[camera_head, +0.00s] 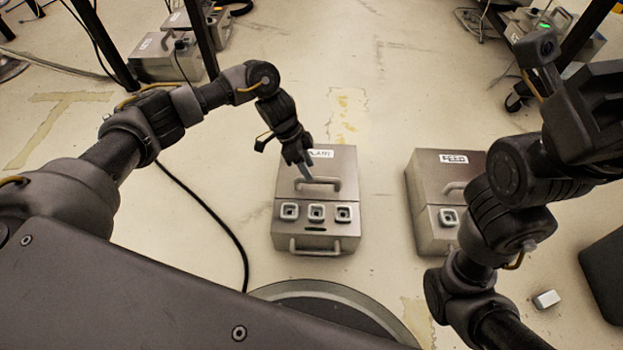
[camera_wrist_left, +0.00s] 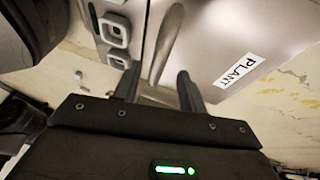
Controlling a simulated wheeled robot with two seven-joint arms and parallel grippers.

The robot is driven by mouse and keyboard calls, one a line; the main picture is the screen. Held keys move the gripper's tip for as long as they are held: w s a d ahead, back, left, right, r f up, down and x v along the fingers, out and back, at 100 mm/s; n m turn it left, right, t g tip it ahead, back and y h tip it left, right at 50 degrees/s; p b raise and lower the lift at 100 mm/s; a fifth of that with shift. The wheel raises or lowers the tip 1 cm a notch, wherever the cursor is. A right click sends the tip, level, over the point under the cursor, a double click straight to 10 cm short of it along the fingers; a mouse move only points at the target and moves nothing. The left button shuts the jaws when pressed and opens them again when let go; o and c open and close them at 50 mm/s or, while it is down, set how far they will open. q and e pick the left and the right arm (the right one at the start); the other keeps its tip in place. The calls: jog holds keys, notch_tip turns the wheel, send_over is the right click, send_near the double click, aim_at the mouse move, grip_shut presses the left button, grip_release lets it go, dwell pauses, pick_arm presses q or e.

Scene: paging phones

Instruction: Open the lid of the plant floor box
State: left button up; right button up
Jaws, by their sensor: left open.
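The plant floor box (camera_head: 288,225) is a grey metal box on the floor in the middle of the head view. Its lid (camera_head: 338,170) lies shut and bears a PLANT label (camera_head: 320,153) and a bar handle (camera_head: 330,182). My left gripper (camera_head: 307,177) points down at the lid handle, open. In the left wrist view its two fingers (camera_wrist_left: 157,85) are apart, with the lid handle (camera_wrist_left: 163,42) between or just beyond the tips; I cannot tell if they touch it. The PLANT label also shows there (camera_wrist_left: 239,70). My right gripper's fingers are not seen.
A similar FEED box (camera_head: 428,185) stands to the right, partly behind my right arm. The plant box front has several square sockets (camera_head: 316,212) and a lower handle (camera_head: 315,246). A small grey block (camera_head: 546,299) lies at the right.

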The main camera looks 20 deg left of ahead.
pick_arm(q)
jog(key=shift+b+x, duration=0.75)
jog(key=shift+x, duration=1.15)
grip_shut()
